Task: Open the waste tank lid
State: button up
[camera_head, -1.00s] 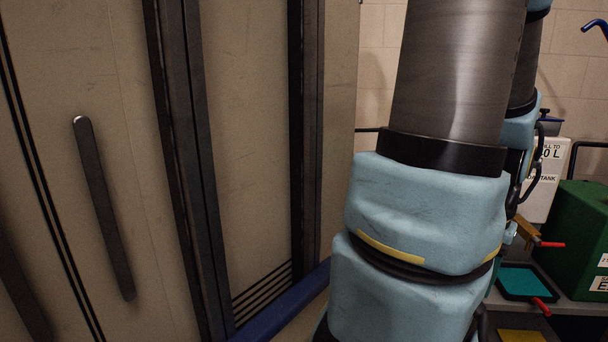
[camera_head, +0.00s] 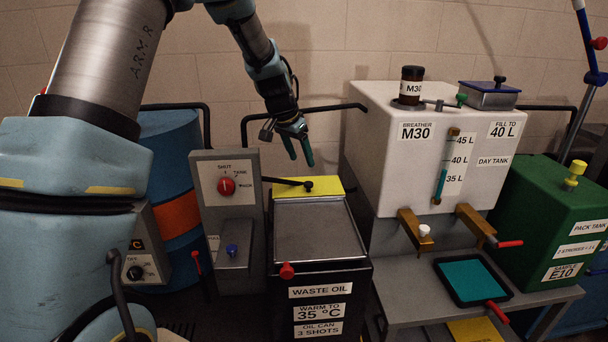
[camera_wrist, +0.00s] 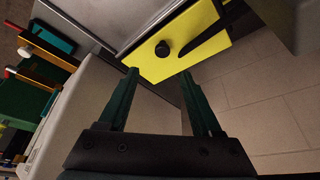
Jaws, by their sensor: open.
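The waste oil tank (camera_head: 320,285) is a black box with white labels, standing in the middle of the head view. Its grey lid panel (camera_head: 315,232) lies flat on top and looks shut, with a red knob (camera_head: 287,271) at the front edge. A yellow plate (camera_head: 325,187) with a black knob and a black lever lies behind it; it also shows in the wrist view (camera_wrist: 150,64). My gripper (camera_head: 300,163) is open and empty, pointing down above the back of the tank, over the yellow plate and apart from it.
The white day tank (camera_head: 370,130) stands close on the right, with valves and a teal tray (camera_head: 472,280) before it. A grey control box (camera_head: 228,200) with a red dial and a blue drum (camera_head: 170,150) stand left. A green pack tank (camera_head: 540,210) is far right.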

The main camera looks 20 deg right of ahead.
aim_at(308, 183)
jog(key=x, duration=0.2)
jog(key=p+x, duration=0.1)
jog(key=x, duration=0.2)
jog(key=p+x, duration=0.1)
jog(key=x, duration=0.2)
jog(key=shift+w+a+f, duration=0.2)
jog(key=shift+w, duration=0.05)
jog(key=shift+d+f, duration=0.3)
jog(key=shift+f, duration=0.35)
jog(key=shift+c, duration=0.2)
grip_shut()
dwell(0.4)
